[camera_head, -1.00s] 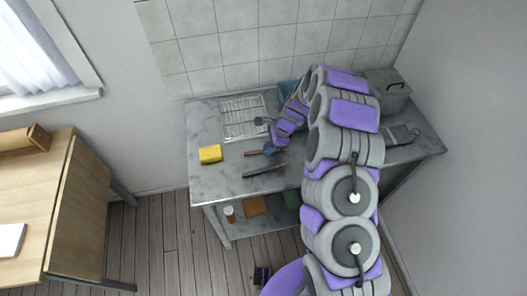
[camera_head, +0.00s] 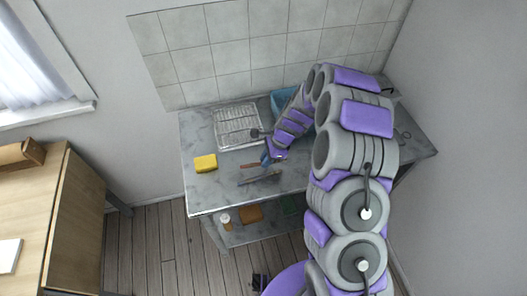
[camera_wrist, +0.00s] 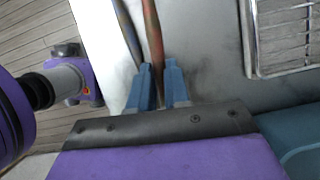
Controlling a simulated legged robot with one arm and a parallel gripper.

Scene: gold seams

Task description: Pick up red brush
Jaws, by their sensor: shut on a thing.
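The red brush (camera_head: 250,166) lies near the front middle of the grey worktop, with its reddish end pointing left. My gripper (camera_head: 266,159) is down at its right part and hides some of it. In the wrist view the brush's reddish-brown shaft (camera_wrist: 153,34) runs between the two blue fingertips of my gripper (camera_wrist: 158,82), which are shut on it. The brush's far end is not clear in either view. I cannot tell whether it is clear of the worktop.
A dark long tool (camera_head: 258,178) lies just in front of the brush. A yellow sponge (camera_head: 205,163) is to the left, and a wire rack (camera_head: 238,125) is behind. A blue bin (camera_head: 284,102) stands at the back. A wooden table (camera_head: 60,215) is at far left.

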